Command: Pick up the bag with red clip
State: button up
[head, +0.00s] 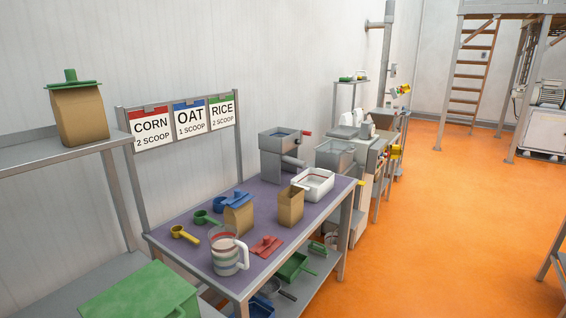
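No bag with a red clip on it shows in the head view. A red clip (266,245) lies flat on the purple tabletop near its front edge, apart from any bag. A brown paper bag (291,208) without a clip stands upright and open behind it, to the right. A second brown bag (239,220) with a blue clip (233,200) on top stands to the left. A third brown bag (80,118) with a green clip (71,80) stands on the shelf at the far left. My gripper is not in view.
A striped measuring jug (226,255) stands at the front edge of the table (197,260). Yellow and green scoops lie behind it. A white tray (314,184) and a grey machine (283,155) stand at the back.

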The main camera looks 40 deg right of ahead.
aim_at(290, 200)
jog(key=i+l, duration=0.9)
jog(key=l, duration=0.25)
